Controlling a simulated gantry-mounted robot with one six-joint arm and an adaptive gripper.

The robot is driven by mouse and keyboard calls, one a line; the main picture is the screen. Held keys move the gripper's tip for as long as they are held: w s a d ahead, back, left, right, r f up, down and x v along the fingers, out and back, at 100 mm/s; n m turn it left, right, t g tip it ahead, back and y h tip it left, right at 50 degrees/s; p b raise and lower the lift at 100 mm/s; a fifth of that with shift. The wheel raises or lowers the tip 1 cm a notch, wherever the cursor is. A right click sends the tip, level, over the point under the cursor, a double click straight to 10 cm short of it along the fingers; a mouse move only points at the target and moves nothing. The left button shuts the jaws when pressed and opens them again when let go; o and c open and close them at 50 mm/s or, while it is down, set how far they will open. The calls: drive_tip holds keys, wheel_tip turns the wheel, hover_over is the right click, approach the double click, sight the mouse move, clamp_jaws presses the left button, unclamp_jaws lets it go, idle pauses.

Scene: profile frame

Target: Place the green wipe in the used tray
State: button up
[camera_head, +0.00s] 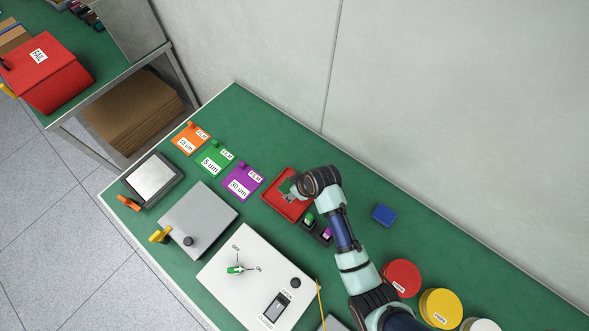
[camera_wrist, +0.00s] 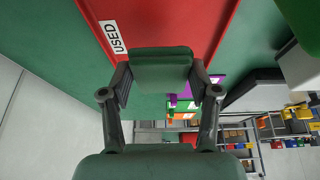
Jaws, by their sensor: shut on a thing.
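The green wipe (camera_wrist: 162,70) is between the two fingers of my gripper (camera_wrist: 160,88) in the wrist view. My gripper is shut on it. In the head view, my gripper (camera_head: 290,192) is over the red used tray (camera_head: 273,199), with a bit of green showing beside it. In the wrist view, the used tray (camera_wrist: 190,20) lies beyond the wipe, with a white "USED" label. My gripper and wrist cover part of the tray in the head view. I cannot tell whether the wipe touches the tray.
Purple (camera_head: 241,182), green (camera_head: 214,159) and orange (camera_head: 188,139) film cards lie left of the tray. A dark holder (camera_head: 318,231) with small green and purple items is close below it. A white switch panel (camera_head: 255,280) stands nearer. A blue block (camera_head: 384,214) lies to the right.

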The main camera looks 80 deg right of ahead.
drive_tip(key=shift+f+b, duration=0.5)
drive_tip(key=shift+f, duration=1.6)
drive_tip(key=shift+f, duration=0.15)
drive_tip(key=o, duration=1.2)
drive_tip(key=p+v, duration=0.3)
drive_tip(key=v, duration=0.9)
drive_tip(key=shift+w+r, duration=0.1)
drive_tip(key=shift+r, duration=0.15)
